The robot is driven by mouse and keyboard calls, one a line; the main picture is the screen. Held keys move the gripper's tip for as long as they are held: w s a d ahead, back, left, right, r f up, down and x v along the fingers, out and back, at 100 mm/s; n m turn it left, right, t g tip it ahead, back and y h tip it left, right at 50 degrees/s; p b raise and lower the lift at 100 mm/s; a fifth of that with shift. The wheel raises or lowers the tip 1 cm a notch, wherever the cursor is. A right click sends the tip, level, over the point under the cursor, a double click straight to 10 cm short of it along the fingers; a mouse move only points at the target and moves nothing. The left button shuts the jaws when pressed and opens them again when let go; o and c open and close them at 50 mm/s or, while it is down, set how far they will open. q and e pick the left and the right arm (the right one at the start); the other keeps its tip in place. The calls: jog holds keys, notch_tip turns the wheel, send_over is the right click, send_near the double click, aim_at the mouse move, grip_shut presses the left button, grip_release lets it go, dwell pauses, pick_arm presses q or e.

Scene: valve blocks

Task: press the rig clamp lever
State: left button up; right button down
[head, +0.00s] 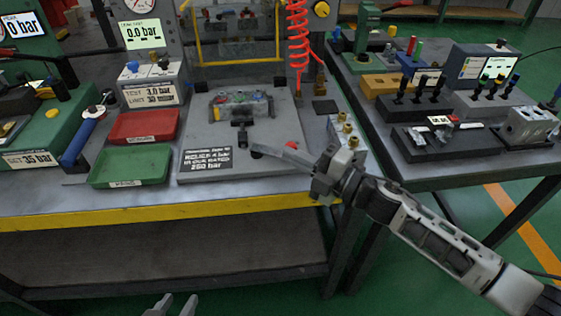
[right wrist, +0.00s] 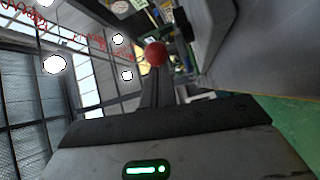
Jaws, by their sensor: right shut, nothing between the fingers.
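The test rig (head: 282,128) is a grey plate with a valve block (head: 240,104) in its fixture and a yellow frame behind. A red ball knob (right wrist: 155,53), apparently the clamp lever's, shows in the right wrist view just past my fingertips. In the head view a small red spot (head: 291,145) shows beside my fingers; most of the lever is hidden. My right gripper (head: 262,149) is shut and empty, reaching left over the rig's front right corner. I cannot tell whether it touches the knob. My left gripper (head: 173,302) is open and empty at the bottom edge, below the bench front.
A red tray (head: 145,125) and a green tray (head: 130,166) lie left of the rig. A coiled red hose (head: 297,35) hangs behind its right side. A second bench (head: 480,168) with blocks and levers stands to the right. The floor between benches is narrow.

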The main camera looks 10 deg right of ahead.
jog(key=shift+w+d, duration=0.8)
jog(key=shift+w, duration=0.05)
pick_arm(q)
jog(key=shift+r, duration=0.1)
